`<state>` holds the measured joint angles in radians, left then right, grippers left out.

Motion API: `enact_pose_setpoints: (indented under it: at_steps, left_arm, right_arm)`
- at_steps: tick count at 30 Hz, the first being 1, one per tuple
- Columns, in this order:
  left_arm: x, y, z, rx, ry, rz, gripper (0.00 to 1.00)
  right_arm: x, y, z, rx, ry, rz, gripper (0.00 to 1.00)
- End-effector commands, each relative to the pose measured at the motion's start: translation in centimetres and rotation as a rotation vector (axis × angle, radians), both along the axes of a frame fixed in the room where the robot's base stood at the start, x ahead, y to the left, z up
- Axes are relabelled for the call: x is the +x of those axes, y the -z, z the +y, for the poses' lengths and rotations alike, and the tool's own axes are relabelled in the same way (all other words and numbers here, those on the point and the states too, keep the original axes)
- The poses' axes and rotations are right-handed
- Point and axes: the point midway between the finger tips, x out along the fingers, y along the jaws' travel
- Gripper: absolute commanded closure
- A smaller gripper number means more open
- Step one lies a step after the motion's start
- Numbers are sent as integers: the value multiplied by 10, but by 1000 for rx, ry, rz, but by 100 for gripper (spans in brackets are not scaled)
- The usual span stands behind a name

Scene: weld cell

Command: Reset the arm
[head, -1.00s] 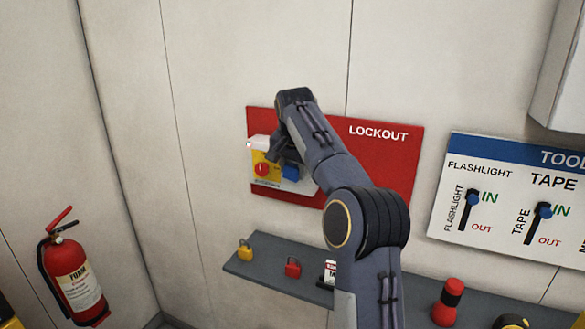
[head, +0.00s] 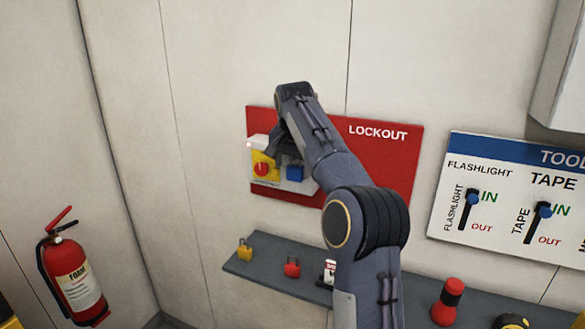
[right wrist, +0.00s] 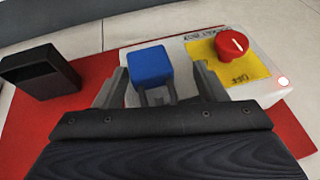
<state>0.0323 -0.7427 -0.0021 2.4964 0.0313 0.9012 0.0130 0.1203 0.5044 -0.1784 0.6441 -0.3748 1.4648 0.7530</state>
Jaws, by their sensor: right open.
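A white box (head: 258,143) is mounted on the red LOCKOUT board (head: 375,165). It carries a red knob (head: 262,169) on a yellow plate and a blue block-shaped part (head: 295,173). My right gripper (head: 274,153) is just above these, in front of the box. In the right wrist view my right gripper (right wrist: 160,85) is open and empty. The blue part (right wrist: 150,65) shows between its fingers, and the red knob (right wrist: 231,43) is to the right of them. My left gripper is out of view.
A grey shelf (head: 275,277) below holds a yellow padlock (head: 244,250), a red padlock (head: 291,267) and a red flashlight-like item (head: 447,302). A tool board (head: 510,200) hangs to the right. A black block (right wrist: 40,72) sits on the red board. A fire extinguisher (head: 75,275) stands left.

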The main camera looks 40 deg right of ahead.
Motion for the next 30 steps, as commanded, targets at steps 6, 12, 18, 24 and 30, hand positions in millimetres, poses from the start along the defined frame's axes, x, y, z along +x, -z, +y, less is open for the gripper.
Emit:
enact_pose_setpoints:
  at_steps: [6,12,18,24,30]
  left_arm:
    - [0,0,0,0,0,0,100]
    - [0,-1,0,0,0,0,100]
    - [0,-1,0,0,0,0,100]
    - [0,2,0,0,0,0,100]
    - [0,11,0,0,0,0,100]
  right_arm:
    - [-13,-36,10,-1,-1,-6,35]
    - [-21,-56,15,0,0,-4,35]
    - [-23,-59,17,-1,0,-1,35]
    - [-31,-56,19,10,-39,-1,35]
    - [-71,-34,43,55,-232,-11,35]
